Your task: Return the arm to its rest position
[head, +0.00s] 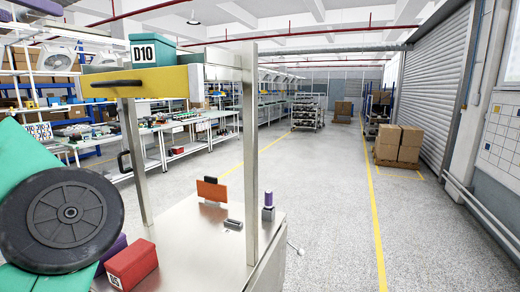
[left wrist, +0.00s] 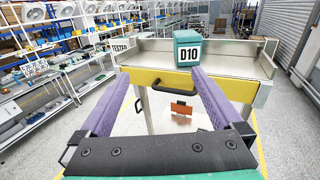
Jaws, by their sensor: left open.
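My left gripper (left wrist: 163,72) shows in the left wrist view as two long purple fingers, spread wide apart with nothing between them. In the head view purple pieces at the top left corner look like its fingers (head: 38,6); most of it is cut off. My teal left arm with its black round joint fills the lower left there. The gripper is above and in front of the cart's yellow-edged top shelf (left wrist: 145,82). A teal bin labelled D10 (left wrist: 187,50) stands on that shelf, beyond the fingertips. My right gripper is in neither view.
The metal cart (head: 250,140) has upright posts and a black handle (head: 123,161). Its lower surface carries an orange plate (head: 211,190), a small purple-topped item (head: 268,206) and a red bin (head: 131,265). Workbenches line the left; the aisle floor (head: 330,190) is clear.

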